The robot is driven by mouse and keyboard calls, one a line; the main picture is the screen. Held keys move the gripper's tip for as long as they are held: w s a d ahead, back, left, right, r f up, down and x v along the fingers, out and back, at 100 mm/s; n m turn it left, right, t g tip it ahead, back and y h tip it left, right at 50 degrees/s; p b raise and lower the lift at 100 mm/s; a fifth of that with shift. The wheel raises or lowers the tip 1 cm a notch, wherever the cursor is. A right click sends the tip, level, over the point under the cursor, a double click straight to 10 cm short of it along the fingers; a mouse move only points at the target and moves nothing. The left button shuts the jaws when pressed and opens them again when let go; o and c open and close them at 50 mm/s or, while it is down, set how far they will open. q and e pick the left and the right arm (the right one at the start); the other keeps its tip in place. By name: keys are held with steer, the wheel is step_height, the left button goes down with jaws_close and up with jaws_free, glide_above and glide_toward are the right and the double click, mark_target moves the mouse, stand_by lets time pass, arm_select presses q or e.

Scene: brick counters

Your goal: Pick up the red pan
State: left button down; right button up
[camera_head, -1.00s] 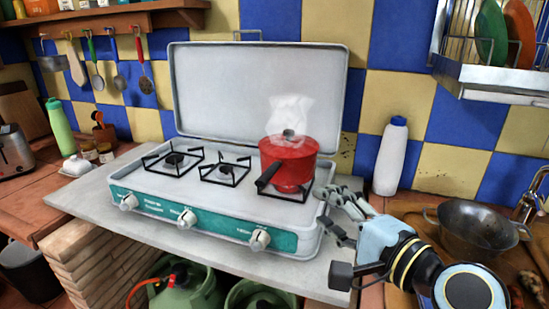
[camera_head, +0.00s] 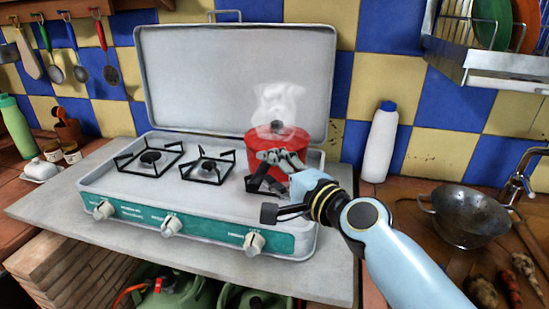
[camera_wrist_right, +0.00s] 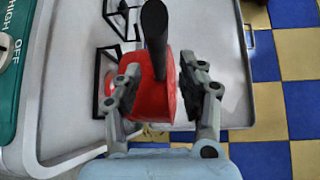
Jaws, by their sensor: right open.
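The red pan (camera_head: 292,143) with a lid and a black handle sits on the right burner of the stove (camera_head: 235,222), with steam above it. My right gripper (camera_head: 268,172) is open in front of the pan and hides part of its front and handle in the head view. In the right wrist view, the open right gripper (camera_wrist_right: 160,66) has one finger on each side of the red pan (camera_wrist_right: 152,103), and the black handle (camera_wrist_right: 154,38) shows between and beyond the fingertips. I cannot tell whether the fingers touch it. My left gripper is not in view.
The stove's raised lid (camera_head: 235,80) stands behind the pan. A white bottle (camera_head: 381,143) with a blue cap and a metal colander (camera_head: 465,214) are to the right. A dish rack (camera_head: 495,58) hangs above right. Two left burners are empty.

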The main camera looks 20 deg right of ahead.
steer(key=shift+x, duration=1.2)
steer(key=shift+s, duration=0.15)
steer(key=shift+c, duration=1.5)
jaws_close()
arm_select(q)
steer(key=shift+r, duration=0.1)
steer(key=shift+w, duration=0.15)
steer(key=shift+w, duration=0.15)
arm_select(e)
steer(key=shift+r, duration=0.1)
